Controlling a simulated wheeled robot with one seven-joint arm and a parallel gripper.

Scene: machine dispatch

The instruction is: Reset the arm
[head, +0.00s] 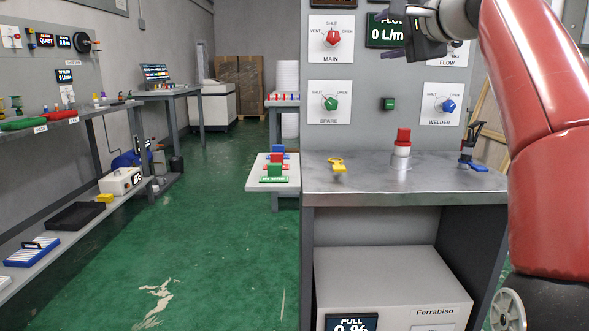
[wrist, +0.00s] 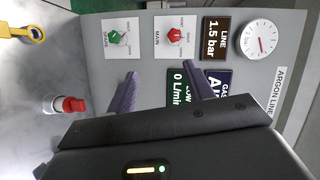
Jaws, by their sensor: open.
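My red arm stands at the right of the head view, its upper link raised. My gripper (head: 398,52) is at the top of the head view, in front of the valve panel (head: 376,118). In the wrist view my gripper (wrist: 162,88) shows two purple-grey fingers spread apart with nothing between them. Beyond the fingers are the MAIN red knob (wrist: 175,36), the SPARE green knob (wrist: 115,37) and a flow display (wrist: 181,85) partly hidden by a finger. The gripper appears apart from the panel.
A blue WELDER knob (head: 448,105) is on the panel. Shelves (head: 90,215) line the left wall. The green floor (head: 210,220) between is clear.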

